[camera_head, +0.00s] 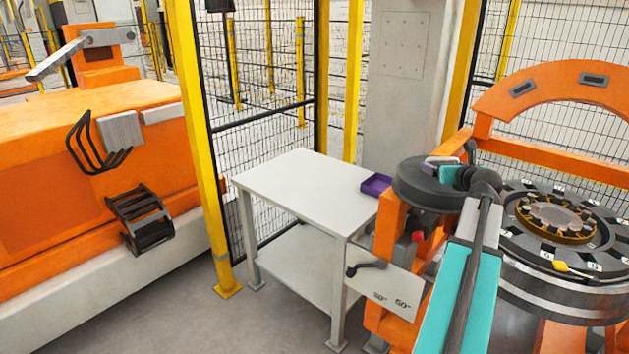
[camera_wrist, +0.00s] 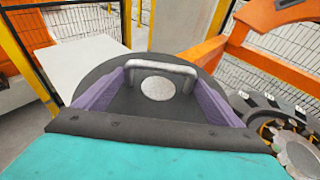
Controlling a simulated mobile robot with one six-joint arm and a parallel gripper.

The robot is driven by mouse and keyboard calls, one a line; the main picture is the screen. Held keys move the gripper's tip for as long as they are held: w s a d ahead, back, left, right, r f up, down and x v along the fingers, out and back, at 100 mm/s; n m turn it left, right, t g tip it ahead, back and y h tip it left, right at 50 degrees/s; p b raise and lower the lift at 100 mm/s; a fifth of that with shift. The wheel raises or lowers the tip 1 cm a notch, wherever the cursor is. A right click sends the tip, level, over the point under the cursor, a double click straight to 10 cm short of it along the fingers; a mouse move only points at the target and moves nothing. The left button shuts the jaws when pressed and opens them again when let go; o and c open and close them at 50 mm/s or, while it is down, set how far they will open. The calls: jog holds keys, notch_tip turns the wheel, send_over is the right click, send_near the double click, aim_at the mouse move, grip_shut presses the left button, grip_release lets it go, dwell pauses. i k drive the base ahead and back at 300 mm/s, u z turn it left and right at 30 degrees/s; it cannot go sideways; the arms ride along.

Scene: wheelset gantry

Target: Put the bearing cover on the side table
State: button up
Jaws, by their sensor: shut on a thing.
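The bearing cover is a dark grey round disc (camera_head: 414,190) with a pale bar handle and a light round centre in the wrist view (camera_wrist: 157,88). My gripper (camera_head: 443,163) is shut on its handle, with a purple finger at each end in the wrist view (camera_wrist: 160,72). The cover appears over the orange frame, right of the side table. The pale grey side table (camera_head: 295,185) stands left of the cover. Its top also shows at the upper left of the wrist view (camera_wrist: 85,60). The cover's underside and its height above the frame are hidden.
A small purple tray (camera_head: 376,185) sits at the table's right edge; most of the tabletop is bare. An orange frame (camera_head: 390,225) and a round wheel assembly (camera_head: 555,222) stand right. A yellow post (camera_head: 200,130) and mesh fence (camera_head: 275,90) stand left and behind.

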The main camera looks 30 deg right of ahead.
aim_at(313, 190)
jog(key=u, duration=0.45)
jog(key=i, duration=1.9)
jog(key=u, duration=0.1)
